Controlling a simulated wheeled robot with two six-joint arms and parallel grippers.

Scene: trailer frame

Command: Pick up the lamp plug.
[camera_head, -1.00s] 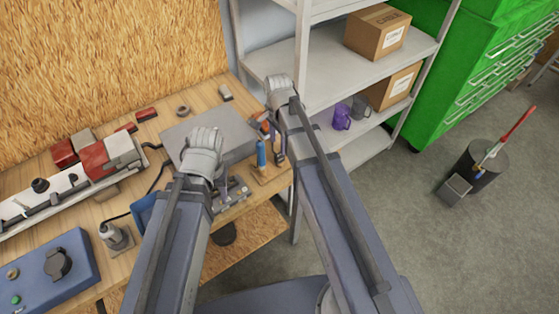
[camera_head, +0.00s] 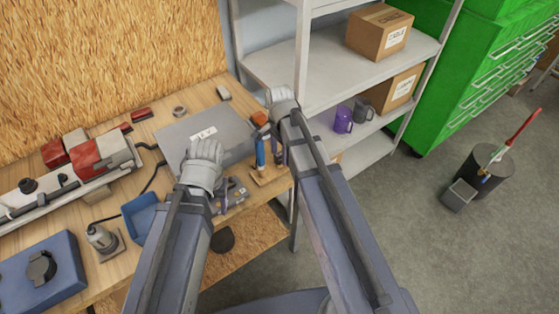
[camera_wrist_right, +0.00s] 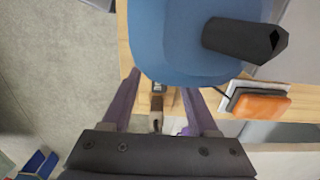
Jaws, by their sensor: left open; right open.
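On the workbench, a grey plug-like piece (camera_head: 102,238) with a dark cable stands on a small plate at the lower left in the head view; I take it to be the lamp plug. The trailer lamp board (camera_head: 60,188) with red lamps lies behind it. My left gripper (camera_head: 224,196) is right of the plug, apart from it, open and mostly hidden behind its wrist.
A grey flat box (camera_head: 190,125) with a white label lies behind my left wrist. A blue box with a black knob (camera_head: 38,275) is at front left. A blue-handled tool (camera_head: 260,152) stands in a wooden rack (camera_head: 268,175). Shelves (camera_head: 340,60) stand right, with open floor beyond.

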